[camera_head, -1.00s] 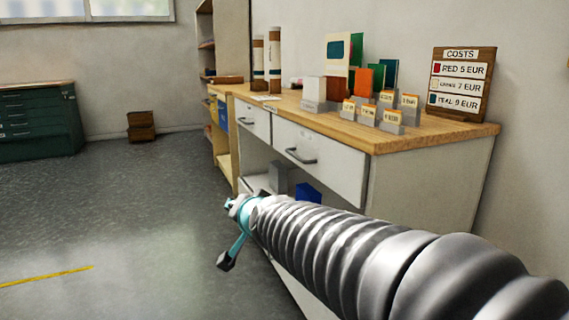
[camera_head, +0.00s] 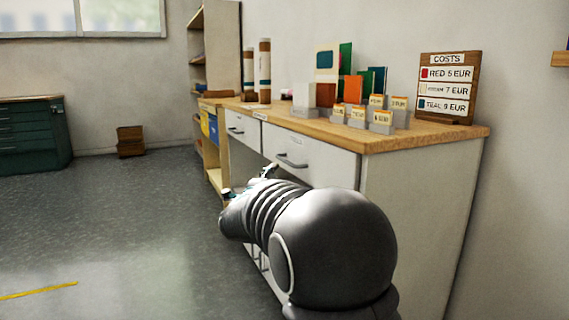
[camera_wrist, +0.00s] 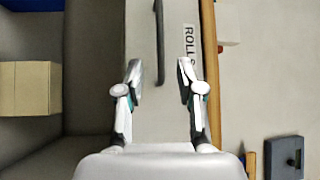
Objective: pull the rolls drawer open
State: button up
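The rolls drawer (camera_wrist: 140,20) shows in the wrist view as a pale front with a "ROLLS" label (camera_wrist: 188,45). Its dark bar handle (camera_wrist: 160,45) runs up the middle of the picture. My gripper (camera_wrist: 160,78) is open, with one finger on each side of the handle's lower end in the picture. Nothing is between the fingers; I cannot tell their depth to the handle. In the head view my arm hides most of the gripper, and only a bit of it (camera_head: 266,172) shows before the cabinet. Both cabinet drawers look shut there; their labels are too small to read.
The wooden worktop (camera_head: 400,137) above the drawers holds card stands, tall rolls and a costs sign (camera_head: 447,88). A shelf unit (camera_head: 222,45) stands beyond. A green cabinet (camera_head: 35,135) and small brown box (camera_head: 130,140) are far left. The floor between is clear.

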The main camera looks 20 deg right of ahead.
aim_at(285, 162)
jog(key=x, duration=1.1)
jog(key=shift+p, duration=0.3)
grip_shut()
